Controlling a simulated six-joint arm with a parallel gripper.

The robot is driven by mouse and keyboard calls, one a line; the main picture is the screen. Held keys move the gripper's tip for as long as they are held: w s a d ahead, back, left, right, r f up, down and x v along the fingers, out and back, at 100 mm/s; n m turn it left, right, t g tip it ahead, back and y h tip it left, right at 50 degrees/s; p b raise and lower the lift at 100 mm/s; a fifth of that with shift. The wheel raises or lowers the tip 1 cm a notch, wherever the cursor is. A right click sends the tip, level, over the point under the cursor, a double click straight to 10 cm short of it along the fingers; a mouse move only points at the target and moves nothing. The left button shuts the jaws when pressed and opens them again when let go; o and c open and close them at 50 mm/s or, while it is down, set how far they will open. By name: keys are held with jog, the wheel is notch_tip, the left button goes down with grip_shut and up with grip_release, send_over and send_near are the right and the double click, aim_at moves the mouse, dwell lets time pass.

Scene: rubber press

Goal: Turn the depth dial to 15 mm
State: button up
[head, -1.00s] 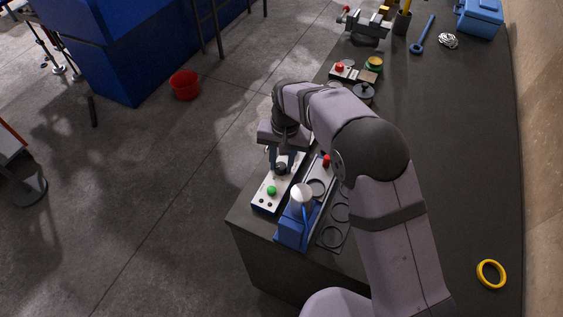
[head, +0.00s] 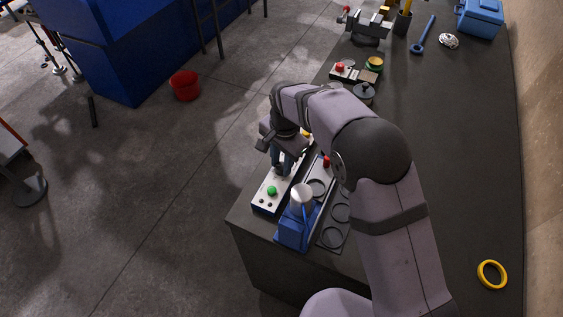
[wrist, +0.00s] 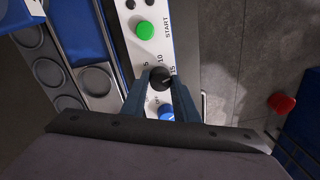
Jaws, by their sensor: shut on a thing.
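The black depth dial (wrist: 160,78) sits on a white control panel (wrist: 138,12), with printed numbers 5, 10 and 15 around it. A thin light mark on the dial seems to lie on the side of the 15, but I cannot read its exact direction. My gripper (wrist: 160,84) is shut on the dial, one finger on each side. In the head view my gripper (head: 281,171) reaches down onto the panel (head: 265,200), and its fingers mostly hide the dial there.
A green START button (wrist: 145,30) and a blue knob (wrist: 166,113) are on the same panel. A blue press (head: 293,230) and a tray with round recesses (head: 331,237) stand beside it. The bench edge drops to the floor on the left.

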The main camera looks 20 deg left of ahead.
jog(key=shift+w+r, duration=0.1)
jog(key=o, duration=1.1)
jog(key=shift+c, duration=0.2)
jog(key=shift+d+r+b, duration=0.2)
jog(key=shift+r+b, duration=1.05)
jog(key=shift+r, duration=2.4)
